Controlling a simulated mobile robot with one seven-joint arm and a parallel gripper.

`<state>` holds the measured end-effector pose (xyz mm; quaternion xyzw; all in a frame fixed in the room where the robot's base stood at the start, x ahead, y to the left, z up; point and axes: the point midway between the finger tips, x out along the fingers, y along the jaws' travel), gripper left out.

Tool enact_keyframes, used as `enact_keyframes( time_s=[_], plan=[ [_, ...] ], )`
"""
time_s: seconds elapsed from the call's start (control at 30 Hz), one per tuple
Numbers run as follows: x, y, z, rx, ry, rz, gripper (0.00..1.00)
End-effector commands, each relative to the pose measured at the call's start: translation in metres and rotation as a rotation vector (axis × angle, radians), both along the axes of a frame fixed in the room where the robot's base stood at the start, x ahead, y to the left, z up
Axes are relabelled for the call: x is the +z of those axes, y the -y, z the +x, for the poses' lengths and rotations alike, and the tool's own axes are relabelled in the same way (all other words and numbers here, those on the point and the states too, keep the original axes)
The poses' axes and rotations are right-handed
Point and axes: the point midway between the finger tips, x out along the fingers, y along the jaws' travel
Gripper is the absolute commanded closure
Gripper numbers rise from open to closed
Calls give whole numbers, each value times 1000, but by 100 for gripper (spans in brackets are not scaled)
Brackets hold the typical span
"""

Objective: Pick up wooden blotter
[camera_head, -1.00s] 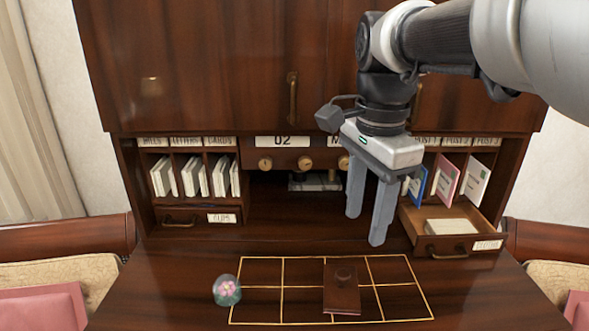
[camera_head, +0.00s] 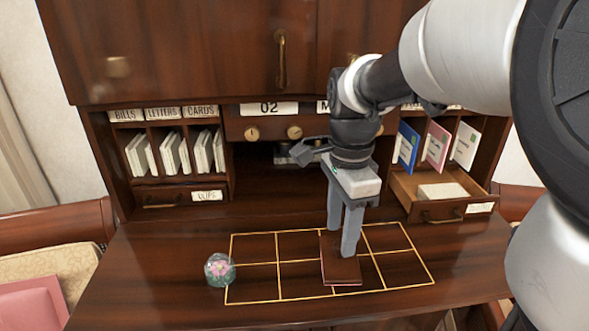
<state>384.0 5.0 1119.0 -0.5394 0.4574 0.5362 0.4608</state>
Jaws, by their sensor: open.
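The wooden blotter (camera_head: 341,272) is a small reddish-brown block. It lies on the desk top inside the yellow grid, right of its middle. My gripper (camera_head: 342,248) points down directly at the blotter, its two grey fingers apart. The fingertips overlap the blotter's upper part in the picture. The blotter's knob is hidden behind the fingers. I cannot tell whether the fingers touch it.
A glass paperweight with a pink flower (camera_head: 219,269) stands at the grid's left edge. An open drawer (camera_head: 447,212) with pale paper juts out at the right. Pigeonholes with envelopes (camera_head: 173,153) line the back. The grid's left cells are clear.

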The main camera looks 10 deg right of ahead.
Motion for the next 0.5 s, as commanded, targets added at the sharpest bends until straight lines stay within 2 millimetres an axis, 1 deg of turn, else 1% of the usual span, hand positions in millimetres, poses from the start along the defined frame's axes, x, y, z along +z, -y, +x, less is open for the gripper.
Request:
enact_keyframes(
  time_s=[0.03, 0.1, 0.23, 0.33, 0.5],
  plan=[
    [-10, 2, 0, -1, -4, 0, 54],
    [-22, 4, 2, -1, -6, 0, 54],
    [-38, 4, 3, 0, -3, 0, 54],
    [-44, 4, 3, 0, -2, 0, 54],
    [-44, 4, 3, 0, -1, 0, 54]
  ],
)
